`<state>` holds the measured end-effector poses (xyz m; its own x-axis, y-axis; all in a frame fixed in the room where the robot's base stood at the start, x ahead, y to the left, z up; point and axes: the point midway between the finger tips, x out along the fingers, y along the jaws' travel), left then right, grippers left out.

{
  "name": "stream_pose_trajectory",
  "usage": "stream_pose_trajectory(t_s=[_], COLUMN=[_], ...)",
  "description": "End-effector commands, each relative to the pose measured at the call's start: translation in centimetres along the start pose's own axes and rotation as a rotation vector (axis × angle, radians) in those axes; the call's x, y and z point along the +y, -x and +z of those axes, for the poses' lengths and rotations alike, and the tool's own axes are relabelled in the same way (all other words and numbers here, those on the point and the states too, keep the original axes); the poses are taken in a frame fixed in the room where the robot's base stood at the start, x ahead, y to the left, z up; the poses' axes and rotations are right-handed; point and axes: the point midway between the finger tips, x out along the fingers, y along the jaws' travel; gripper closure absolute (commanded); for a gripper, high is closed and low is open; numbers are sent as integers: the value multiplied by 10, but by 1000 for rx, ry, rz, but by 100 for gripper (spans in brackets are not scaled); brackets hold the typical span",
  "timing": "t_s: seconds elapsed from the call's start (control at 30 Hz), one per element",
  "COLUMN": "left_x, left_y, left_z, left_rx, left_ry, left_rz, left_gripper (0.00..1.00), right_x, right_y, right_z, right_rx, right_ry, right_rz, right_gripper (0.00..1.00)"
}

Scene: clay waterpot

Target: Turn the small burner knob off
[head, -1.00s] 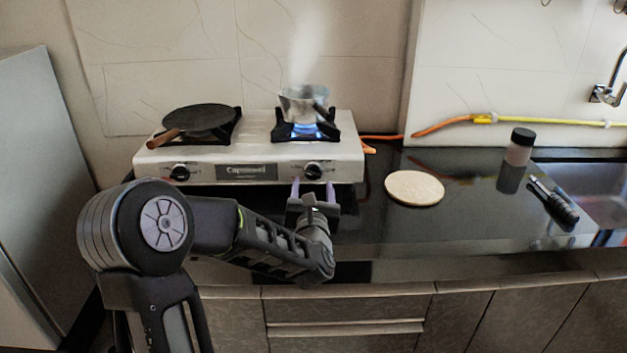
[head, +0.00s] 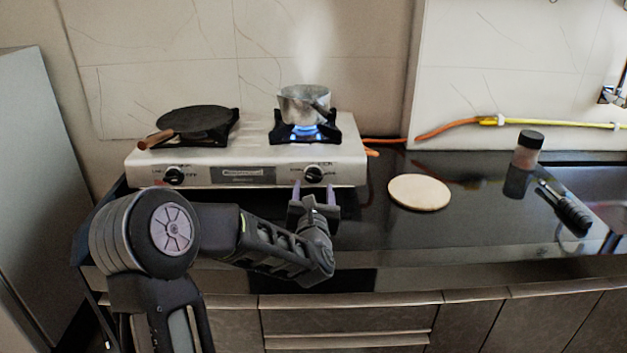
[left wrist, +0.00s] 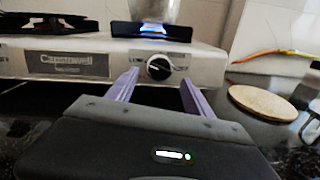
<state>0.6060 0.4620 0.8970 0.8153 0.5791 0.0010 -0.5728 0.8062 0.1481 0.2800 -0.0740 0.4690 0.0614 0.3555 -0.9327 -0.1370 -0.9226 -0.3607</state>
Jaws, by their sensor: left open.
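A white two-burner gas stove (head: 205,155) stands on the dark counter against the wall. Its right knob (head: 313,174) is black and round; it also shows in the left wrist view (left wrist: 159,67), just beyond and between my fingertips. The right burner (head: 305,131) has a blue flame under a steaming metal pot (head: 303,105). The left knob (head: 174,175) is below a burner with a dark flat pan (head: 196,120) and no visible flame. My left gripper (head: 314,190) is open and empty, with purple fingers just in front of the right knob, apart from it.
A round wooden board (head: 419,192) lies right of the stove. A dark-lidded jar (head: 524,150) and a black-handled tool (head: 565,208) are farther right. An orange and yellow hose (head: 480,121) runs behind. The counter front between stove and board is clear.

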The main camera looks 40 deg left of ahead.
Motion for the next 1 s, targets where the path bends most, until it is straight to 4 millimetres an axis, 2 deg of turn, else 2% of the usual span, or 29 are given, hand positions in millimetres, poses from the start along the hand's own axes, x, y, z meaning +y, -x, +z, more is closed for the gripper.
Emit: stream_pose_trajectory(t_s=[0.1,0.3,0.67,1.0], left_x=[0,0,0,0], left_y=[-20,-46,-51,-51], left_z=[0,0,-1,0], left_rx=[3,1,1,1], left_ry=[2,1,0,0], left_rz=[1,1,0,0], left_gripper=[40,40,40,68], right_x=[-1,-2,-2,-2], right_y=[3,6,6,6], right_z=[0,0,0,0], right_rx=[0,0,0,0], right_ry=[0,0,0,0], right_rz=[0,0,0,0], right_gripper=[64,64,64,64])
